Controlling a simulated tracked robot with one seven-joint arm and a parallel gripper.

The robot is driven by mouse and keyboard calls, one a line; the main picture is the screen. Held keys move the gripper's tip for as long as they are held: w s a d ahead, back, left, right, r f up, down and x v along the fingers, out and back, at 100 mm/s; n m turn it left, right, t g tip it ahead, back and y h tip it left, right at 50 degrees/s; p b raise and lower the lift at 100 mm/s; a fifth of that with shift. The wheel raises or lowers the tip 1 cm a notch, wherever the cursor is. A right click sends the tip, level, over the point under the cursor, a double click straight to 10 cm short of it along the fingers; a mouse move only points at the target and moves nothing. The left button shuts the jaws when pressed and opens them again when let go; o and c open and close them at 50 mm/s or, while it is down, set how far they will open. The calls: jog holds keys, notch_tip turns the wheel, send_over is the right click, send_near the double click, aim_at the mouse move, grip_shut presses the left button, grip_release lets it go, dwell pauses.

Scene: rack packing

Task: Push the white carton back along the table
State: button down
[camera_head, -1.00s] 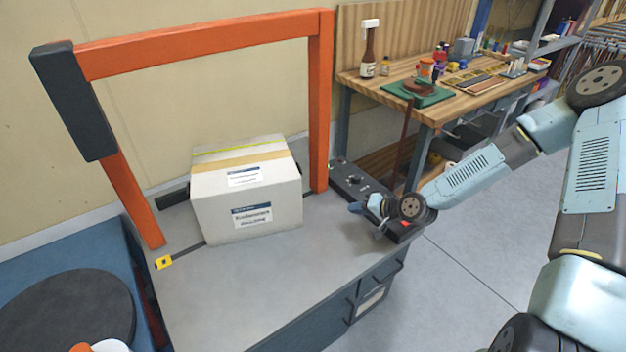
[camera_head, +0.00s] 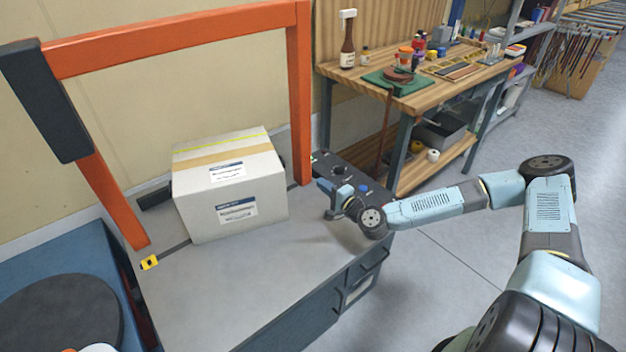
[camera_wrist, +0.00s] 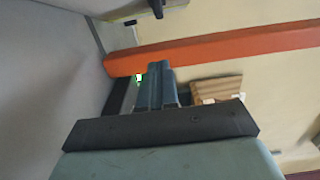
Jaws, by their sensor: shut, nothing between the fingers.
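The white carton (camera_head: 252,190), with a tan tape strip on top and labels, stands upright on the grey table (camera_head: 255,270) inside the orange frame in the head view. My gripper (camera_head: 322,187) is over the table to the right of the carton, with a visible gap between them. Its fingers are shut and empty, pointing back and left. In the wrist view the shut fingers (camera_wrist: 158,78) show at the middle, with the orange post beyond them. I cannot make out the carton clearly there.
An orange frame (camera_head: 301,95) stands over the table's back. A black control box (camera_head: 350,172) lies at the table's right, close to my gripper. A yellow-ended tape (camera_head: 149,262) lies left of the carton. The table's front is clear. A wooden workbench (camera_head: 430,80) stands behind.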

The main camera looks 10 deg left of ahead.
jog(key=s+a+x, duration=0.2)
jog(key=x, duration=1)
jog(key=shift+s+f, duration=0.1)
